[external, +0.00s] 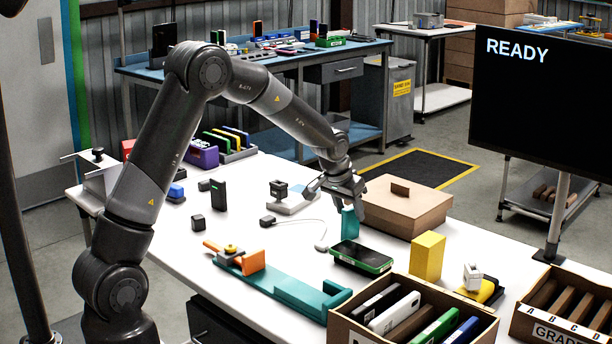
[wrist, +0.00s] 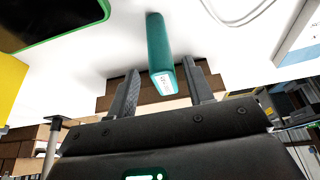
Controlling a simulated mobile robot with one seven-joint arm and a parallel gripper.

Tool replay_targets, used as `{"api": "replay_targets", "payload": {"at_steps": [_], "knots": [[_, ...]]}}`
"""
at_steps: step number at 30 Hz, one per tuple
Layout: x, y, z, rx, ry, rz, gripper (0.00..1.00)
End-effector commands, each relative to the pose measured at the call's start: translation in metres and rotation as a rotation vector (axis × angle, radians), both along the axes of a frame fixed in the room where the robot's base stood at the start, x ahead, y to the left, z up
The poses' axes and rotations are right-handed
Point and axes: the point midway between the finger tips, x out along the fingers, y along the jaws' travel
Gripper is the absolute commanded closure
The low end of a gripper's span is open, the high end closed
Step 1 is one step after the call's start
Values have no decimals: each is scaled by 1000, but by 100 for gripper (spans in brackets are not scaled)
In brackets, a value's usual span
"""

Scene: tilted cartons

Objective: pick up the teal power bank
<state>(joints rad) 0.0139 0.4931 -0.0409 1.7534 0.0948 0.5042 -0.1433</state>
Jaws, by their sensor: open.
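The teal power bank (external: 350,224) stands upright on the white table, beside the closed brown carton. In the wrist view the power bank (wrist: 157,37) runs from the table up towards my gripper, its printed end face nearest the camera. My gripper (external: 343,193) is above and around the top of it, pointing down. In the wrist view the open gripper (wrist: 161,67) has one finger on each side of the power bank's upper end, with a gap visible on both sides. The carton is partly hidden behind the fingers there.
The brown carton (external: 407,206) is close on the right. A green-edged black phone-like device (external: 361,258) lies in front, with a yellow block (external: 428,257) beyond it. A white cable (external: 312,222) and a grey stand (external: 293,202) are to the left. An open carton (external: 345,326) of devices is in front.

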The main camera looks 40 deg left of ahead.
Motion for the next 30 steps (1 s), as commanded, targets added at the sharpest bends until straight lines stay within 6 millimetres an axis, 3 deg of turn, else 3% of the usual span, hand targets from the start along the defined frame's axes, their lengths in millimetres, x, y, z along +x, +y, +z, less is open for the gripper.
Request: {"api": "replay_targets", "payload": {"at_steps": [9, 18, 30], "knots": [[17, 4, -39, 0, 3, -1, 53], [18, 5, -42, 0, 1, -1, 53], [18, 5, -42, 0, 1, 0, 85]]}}
